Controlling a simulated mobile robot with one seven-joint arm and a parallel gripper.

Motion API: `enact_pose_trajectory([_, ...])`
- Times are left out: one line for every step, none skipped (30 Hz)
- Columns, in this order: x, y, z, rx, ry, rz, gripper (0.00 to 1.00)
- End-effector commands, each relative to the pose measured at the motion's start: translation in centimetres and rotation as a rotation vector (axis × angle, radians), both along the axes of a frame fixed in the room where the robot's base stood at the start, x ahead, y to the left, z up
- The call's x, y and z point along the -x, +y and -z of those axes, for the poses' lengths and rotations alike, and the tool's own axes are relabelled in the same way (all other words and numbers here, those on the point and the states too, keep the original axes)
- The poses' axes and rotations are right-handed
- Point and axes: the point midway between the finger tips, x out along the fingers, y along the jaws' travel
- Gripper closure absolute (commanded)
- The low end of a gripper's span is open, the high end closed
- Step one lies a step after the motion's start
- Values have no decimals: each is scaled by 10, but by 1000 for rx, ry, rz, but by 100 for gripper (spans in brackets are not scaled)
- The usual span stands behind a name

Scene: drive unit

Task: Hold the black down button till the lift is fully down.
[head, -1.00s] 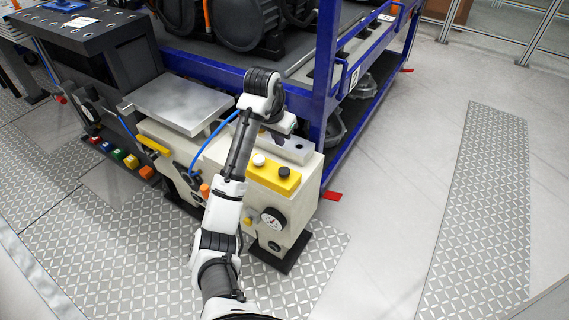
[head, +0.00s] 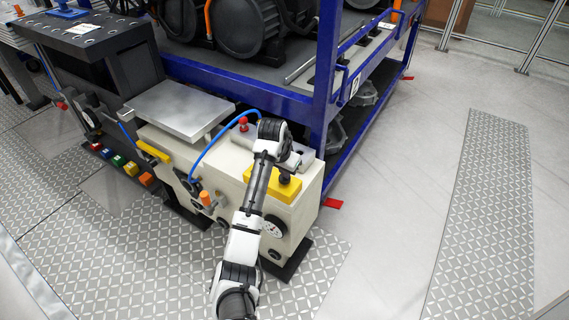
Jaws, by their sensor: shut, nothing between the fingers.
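The yellow button box (head: 287,192) sits on top of the cream machine. The black button (head: 284,179) shows at its right end. The white button is hidden behind my arm. My gripper (head: 290,164) points down over the right part of the box, right at or just above the black button. Its fingers are small here, and I cannot tell whether they touch the button. They look shut with nothing held. A grey metal plate (head: 180,108), apparently the lift's platform, stands slightly raised above the machine's left end, with a dark gap under it.
A red knob (head: 243,123) and a blue hose (head: 212,143) are close behind and left of my arm. A blue rack (head: 325,95) with black motors stands right behind the machine.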

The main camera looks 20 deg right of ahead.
Motion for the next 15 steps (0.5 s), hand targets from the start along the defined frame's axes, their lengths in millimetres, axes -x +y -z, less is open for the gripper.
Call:
enact_pose_trajectory([0, 0, 1, 0, 0, 0, 100])
enact_pose_trajectory([0, 0, 1, 0, 0, 0, 100])
enact_pose_trajectory([0, 0, 2, 0, 0, 0, 100])
enact_pose_trajectory([0, 0, 2, 0, 0, 0, 100])
enact_pose_trajectory([0, 0, 2, 0, 0, 0, 100])
enact_pose_trajectory([0, 0, 1, 0, 0, 0, 100])
enact_pose_trajectory([0, 0, 1, 0, 0, 0, 100])
enact_pose_trajectory([0, 0, 1, 0, 0, 0, 100])
enact_pose_trajectory([0, 0, 1, 0, 0, 0, 100])
enact_pose_trajectory([0, 0, 2, 0, 0, 0, 100])
enact_pose_trajectory([0, 0, 3, 1, 1, 0, 100])
enact_pose_trajectory([0, 0, 6, 1, 2, 0, 100])
enact_pose_trajectory([1, 0, 10, 1, 3, 0, 100])
enact_pose_trajectory([1, 0, 14, 0, 4, 0, 100])
enact_pose_trajectory([1, 0, 19, 1, 4, 0, 100])
